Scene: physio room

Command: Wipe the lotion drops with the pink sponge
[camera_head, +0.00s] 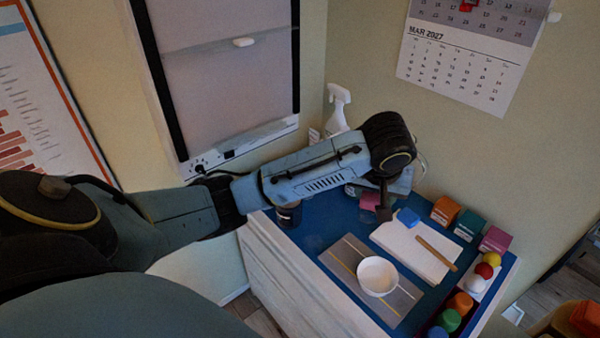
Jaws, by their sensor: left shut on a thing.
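My left arm reaches in from the left across the blue-topped cabinet (318,228). My left gripper (381,209) points down at the back of the top and is shut on the pink sponge (369,200). The sponge is small in the picture and partly hidden by the gripper; I cannot tell whether it touches the surface. I cannot make out any lotion drops; part of the top is hidden behind my arm. My right gripper is not in view.
A blue block (408,217) and a wooden stick (436,253) lie on white paper (408,248). Small boxes (445,211) and coloured balls (461,303) line the right side. A spray bottle (338,108) stands behind my arm.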

